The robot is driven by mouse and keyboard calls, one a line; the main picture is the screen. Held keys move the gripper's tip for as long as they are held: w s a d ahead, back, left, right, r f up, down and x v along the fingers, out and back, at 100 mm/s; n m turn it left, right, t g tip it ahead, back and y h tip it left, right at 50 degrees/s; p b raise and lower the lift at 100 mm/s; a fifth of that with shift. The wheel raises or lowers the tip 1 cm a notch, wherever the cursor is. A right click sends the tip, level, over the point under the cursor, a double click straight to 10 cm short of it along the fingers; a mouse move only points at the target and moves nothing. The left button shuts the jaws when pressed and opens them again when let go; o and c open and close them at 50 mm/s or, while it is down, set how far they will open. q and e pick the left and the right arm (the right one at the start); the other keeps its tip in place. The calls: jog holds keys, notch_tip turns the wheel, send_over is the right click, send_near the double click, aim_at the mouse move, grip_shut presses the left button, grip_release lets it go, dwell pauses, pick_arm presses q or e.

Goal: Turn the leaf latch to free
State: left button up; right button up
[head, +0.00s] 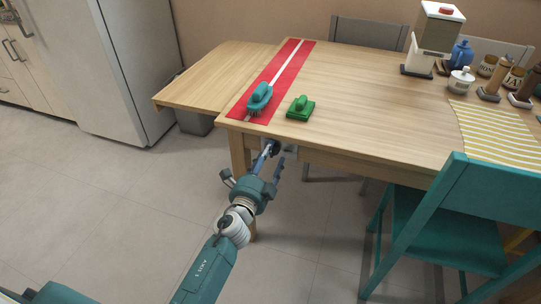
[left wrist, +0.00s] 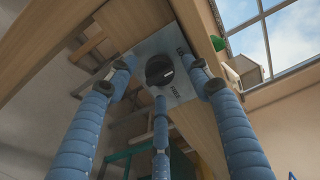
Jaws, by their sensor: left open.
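In the left wrist view the leaf latch is a round black knob (left wrist: 159,70) on a grey metal plate (left wrist: 178,88) fixed to the table's wooden underside. Small lettering on the plate is too small to read surely. My left gripper (left wrist: 160,86) is open, with its blue fingers spread around the knob and apparently short of it; exact contact cannot be told. In the head view my left gripper (head: 273,163) is below the table's front edge, near the leg. The leaf (head: 205,75) is raised level with the table top (head: 350,90). My right gripper is not in view.
A red runner (head: 288,62) with a teal iron-like object (head: 260,97) lies along the leaf joint. A green object (head: 300,108) is beside it. A teal chair (head: 450,220) stands at the right. A table leg (head: 241,155) is close to my gripper. The floor at left is clear.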

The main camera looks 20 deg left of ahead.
pick_arm(q)
jog(key=shift+w, duration=0.6)
jog(key=c, duration=1.2)
jog(key=shift+o, duration=0.2)
